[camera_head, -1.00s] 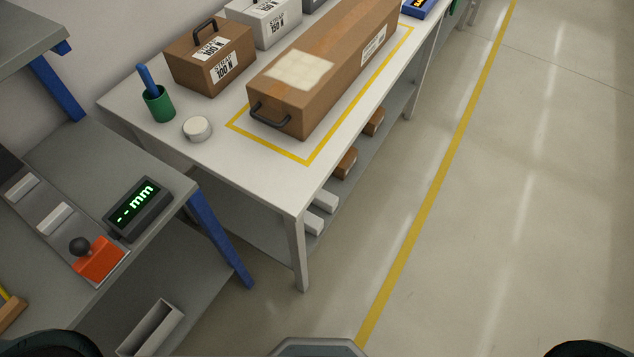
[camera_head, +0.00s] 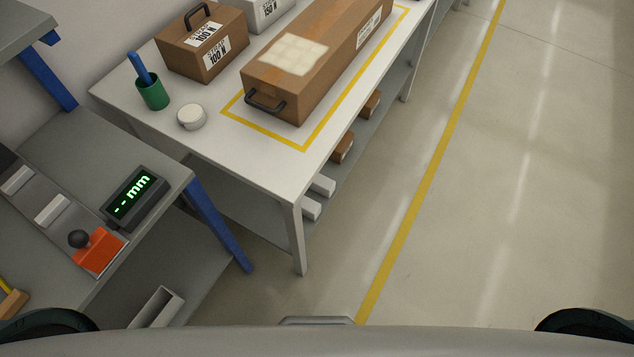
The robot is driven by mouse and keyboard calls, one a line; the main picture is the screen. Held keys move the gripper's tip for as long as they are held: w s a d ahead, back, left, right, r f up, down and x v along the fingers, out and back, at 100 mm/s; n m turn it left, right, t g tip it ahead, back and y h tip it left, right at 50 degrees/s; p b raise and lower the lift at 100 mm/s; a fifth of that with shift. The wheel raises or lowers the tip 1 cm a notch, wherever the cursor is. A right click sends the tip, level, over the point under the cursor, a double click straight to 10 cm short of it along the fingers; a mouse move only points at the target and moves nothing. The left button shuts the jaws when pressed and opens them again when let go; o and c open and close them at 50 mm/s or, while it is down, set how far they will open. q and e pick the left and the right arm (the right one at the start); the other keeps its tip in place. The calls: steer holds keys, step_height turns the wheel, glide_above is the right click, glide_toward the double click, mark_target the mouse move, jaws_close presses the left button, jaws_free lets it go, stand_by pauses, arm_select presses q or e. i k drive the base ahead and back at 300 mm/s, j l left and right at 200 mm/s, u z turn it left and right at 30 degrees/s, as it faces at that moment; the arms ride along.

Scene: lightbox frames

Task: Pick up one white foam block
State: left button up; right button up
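White blocks that look like the foam blocks, a far one (camera_head: 322,185) and a near one (camera_head: 311,208), lie on the lower shelf (camera_head: 262,216) under the white table, near its front leg. They are partly hidden by the tabletop. Two more pale blocks, an upper one (camera_head: 17,180) and a lower one (camera_head: 52,210), sit on the grey fixture at the left; I cannot tell if they are foam. Neither of my grippers is in view.
The white table (camera_head: 240,165) carries a long brown box (camera_head: 325,75), a brown handled box (camera_head: 187,55), a green cup (camera_head: 154,95) and a white round thing (camera_head: 192,117). A grey bench with a mm display (camera_head: 134,198) stands left. Floor at the right is clear.

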mark_target(325, 186)
steer(key=i+l+u, duration=0.25)
steer(key=i+l, duration=0.15)
steer(key=l, duration=0.25)
steer(key=i+l+u, duration=0.2)
steer(key=i+l, duration=0.15)
steer(key=l, duration=0.35)
steer(key=i+l+u, duration=0.15)
steer(key=l, duration=0.2)
steer(key=i+l+u, duration=0.1)
steer(key=l, duration=0.3)
steer(key=i+l+u, duration=0.15)
steer(key=l, duration=0.25)
steer(key=i+l+u, duration=0.1)
steer(key=l, duration=0.3)
